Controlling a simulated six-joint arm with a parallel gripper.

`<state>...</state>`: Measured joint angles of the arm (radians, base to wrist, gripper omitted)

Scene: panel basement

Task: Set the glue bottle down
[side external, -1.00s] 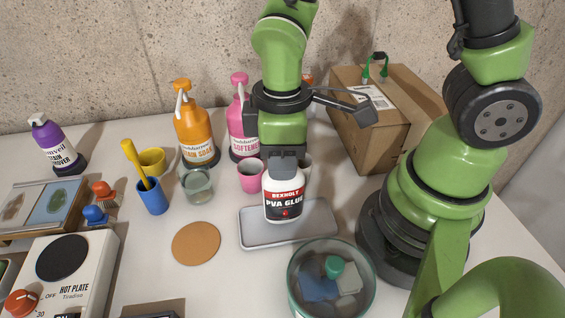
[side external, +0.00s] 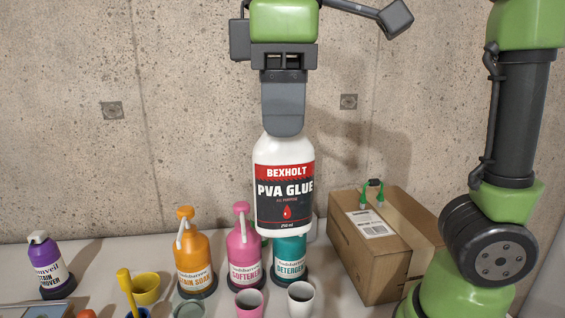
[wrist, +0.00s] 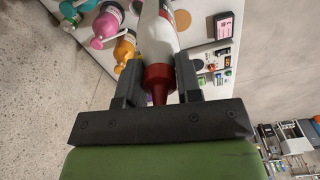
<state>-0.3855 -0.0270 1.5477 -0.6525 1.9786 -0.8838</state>
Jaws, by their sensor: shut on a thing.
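The glue bottle (side external: 285,190) is white with a black and red PVA GLUE label. It hangs upright in the air, high above the table and in front of the concrete wall in the side view. My gripper (side external: 283,125) is shut on its top end. In the wrist view the bottle (wrist: 157,40) shows its red cap between the two fingers of my gripper (wrist: 158,85). The bottle's base is clear of everything below it.
Orange (side external: 194,262), pink (side external: 243,255) and teal (side external: 290,262) pump bottles stand along the wall. A purple bottle (side external: 48,268) is at left, a cardboard box (side external: 375,250) at right. Pink (side external: 249,303) and white (side external: 300,298) cups stand in front.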

